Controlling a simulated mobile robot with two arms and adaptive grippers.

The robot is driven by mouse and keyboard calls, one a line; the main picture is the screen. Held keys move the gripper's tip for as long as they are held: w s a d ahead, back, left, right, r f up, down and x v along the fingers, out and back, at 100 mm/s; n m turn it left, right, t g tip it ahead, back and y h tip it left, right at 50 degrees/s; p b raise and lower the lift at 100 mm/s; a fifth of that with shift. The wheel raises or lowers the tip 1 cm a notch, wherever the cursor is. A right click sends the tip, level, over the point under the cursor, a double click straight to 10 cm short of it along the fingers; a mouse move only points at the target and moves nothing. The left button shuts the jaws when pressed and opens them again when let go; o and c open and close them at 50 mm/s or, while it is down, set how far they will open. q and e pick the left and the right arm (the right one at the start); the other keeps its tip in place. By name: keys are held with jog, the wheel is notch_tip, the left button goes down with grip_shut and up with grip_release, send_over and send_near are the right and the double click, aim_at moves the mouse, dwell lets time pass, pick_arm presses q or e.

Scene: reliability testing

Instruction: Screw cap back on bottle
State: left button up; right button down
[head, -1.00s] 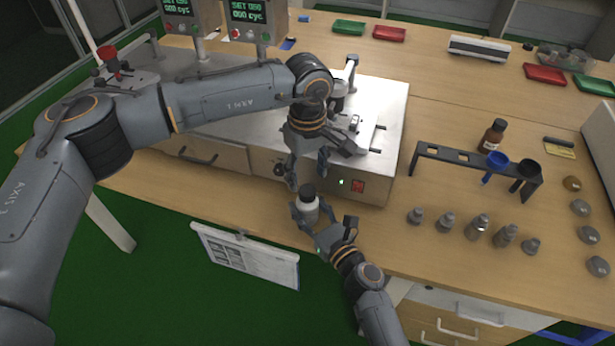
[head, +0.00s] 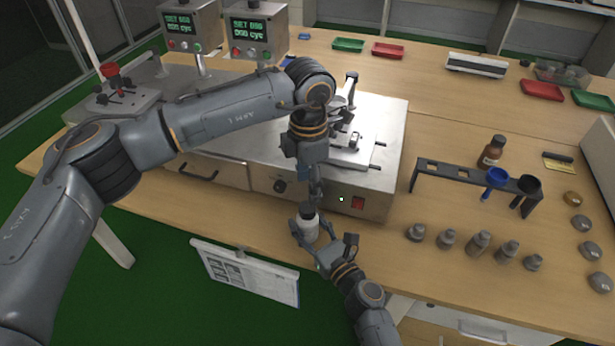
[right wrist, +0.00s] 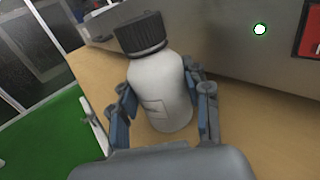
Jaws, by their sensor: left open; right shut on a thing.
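A white bottle (head: 311,229) with a dark cap (head: 307,210) stands near the front edge of the bench. In the right wrist view the white bottle (right wrist: 160,92) is upright in the picture with the ribbed black cap (right wrist: 141,33) on its neck, slightly tilted. Whether the cap is threaded tight I cannot tell. My right gripper (head: 316,243) is shut around the bottle's body, a finger on each side (right wrist: 162,105). My left gripper (head: 316,192) points down just above the cap, open; its fingers partly overlap in the head view, and it is absent from the right wrist view.
A metal test machine (head: 380,180) stands right behind the bottle. To the right are a dark rack (head: 460,178) with blue and black funnels, a brown bottle (head: 492,150) and several small grey weights (head: 478,242). A clipboard (head: 245,272) hangs at the front edge.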

aim_at(308, 207)
pick_arm(q)
jog(key=n, duration=0.3)
jog(key=r+n, duration=0.1)
jog(key=n, duration=0.2)
jog(key=shift+a, duration=0.1)
jog(key=shift+f, duration=0.1)
jog(key=shift+f, duration=3.95)
jog(key=shift+c, duration=0.2)
grip_shut()
jog(key=shift+o, duration=1)
grip_release()
